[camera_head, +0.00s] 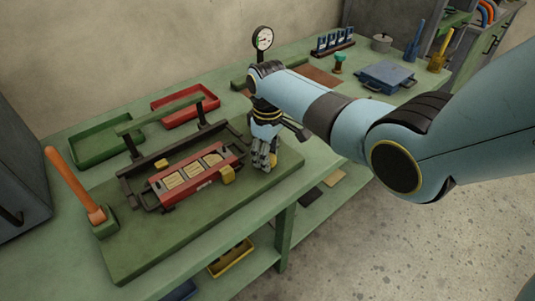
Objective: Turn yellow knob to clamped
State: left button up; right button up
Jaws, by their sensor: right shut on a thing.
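A dark clamping fixture (128,188) stands on a green base board (130,255) and holds a red tray (172,197) with pale yellow plates. A yellow block (228,174) sits at the tray's front right, and a smaller yellow piece (162,163) at its back. My right gripper (264,165) points down at the fixture's right end, just right of the yellow block. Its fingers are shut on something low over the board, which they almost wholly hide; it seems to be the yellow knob. I cannot read the knob's position. My left gripper is not in view.
An orange-handled lever (75,186) rises at the board's left. A green tray (104,145) and a red tray (185,104) lie behind the fixture. A dial gauge (263,38) stands behind my right arm. A blue case (385,77) sits farther right.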

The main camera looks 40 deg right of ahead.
jog(key=shift+c, duration=1.3)
jog(key=shift+m, duration=0.3)
jog(key=m+p, duration=0.2)
jog(key=shift+r+m, duration=0.15)
jog(key=shift+m, duration=0.15)
jog(key=m+p, duration=0.2)
jog(key=m, duration=0.2)
jog(key=m+p, duration=0.1)
jog(key=m, duration=0.4)
jog(key=shift+d+m, duration=0.15)
jog(key=shift+m, duration=0.25)
jog(key=shift+m+p, duration=0.6)
jog(key=shift+m, duration=1.9)
